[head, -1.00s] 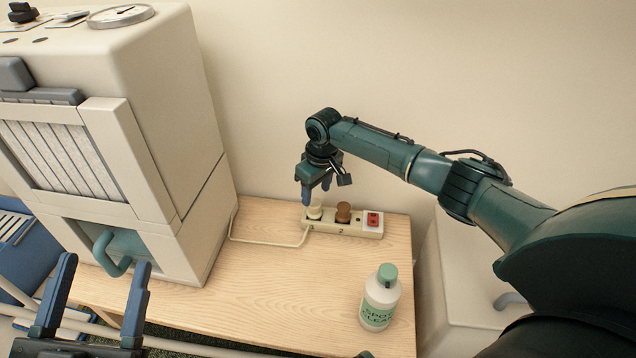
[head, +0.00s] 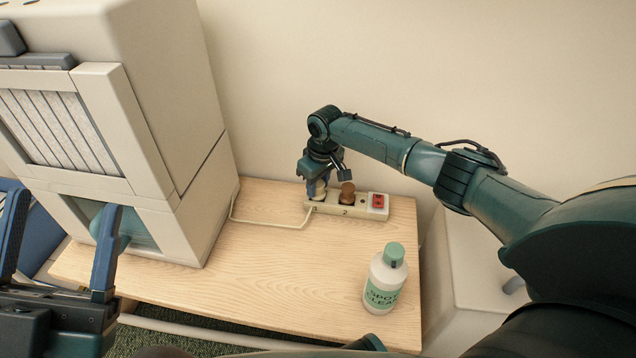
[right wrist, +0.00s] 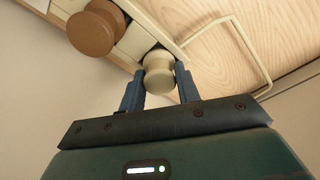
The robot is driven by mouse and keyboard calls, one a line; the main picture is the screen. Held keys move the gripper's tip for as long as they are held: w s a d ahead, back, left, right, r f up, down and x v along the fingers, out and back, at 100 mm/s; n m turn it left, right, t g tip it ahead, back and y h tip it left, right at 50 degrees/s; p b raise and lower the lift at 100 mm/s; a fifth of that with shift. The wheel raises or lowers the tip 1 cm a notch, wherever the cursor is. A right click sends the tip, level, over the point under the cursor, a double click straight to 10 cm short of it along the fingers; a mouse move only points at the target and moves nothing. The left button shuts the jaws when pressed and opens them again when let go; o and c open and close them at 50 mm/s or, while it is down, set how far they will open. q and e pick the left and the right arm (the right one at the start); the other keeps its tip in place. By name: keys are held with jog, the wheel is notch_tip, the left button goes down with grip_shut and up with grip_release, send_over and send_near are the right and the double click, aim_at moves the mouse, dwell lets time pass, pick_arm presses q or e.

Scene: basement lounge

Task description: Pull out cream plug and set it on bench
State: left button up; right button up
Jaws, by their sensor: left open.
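The cream plug (right wrist: 158,77) sits at the left end of a cream power strip (head: 361,207) on the wooden bench (head: 270,262). My right gripper (head: 316,190) is down at the plug, with one finger on each side of it. In the right wrist view, the fingertips (right wrist: 160,82) are right beside the plug's rounded head. I cannot tell whether they press on it. In the head view the fingers mostly hide the plug. My left gripper (head: 58,245) is open and empty at the lower left, away from the strip.
A brown plug (head: 347,193) stands close beside the cream one; it also shows in the right wrist view (right wrist: 95,30). A red switch (head: 377,201) is at the strip's right end. A spot cleaner bottle (head: 384,282) stands at the front right. A large beige machine (head: 165,130) is at left. The bench middle is clear.

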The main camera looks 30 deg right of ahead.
aim_at(318, 183)
jog(key=c, duration=0.5)
jog(key=shift+r+p, duration=1.05)
jog(key=shift+p, duration=0.25)
jog(key=shift+r+p, duration=2.45)
jog(key=shift+p, duration=0.35)
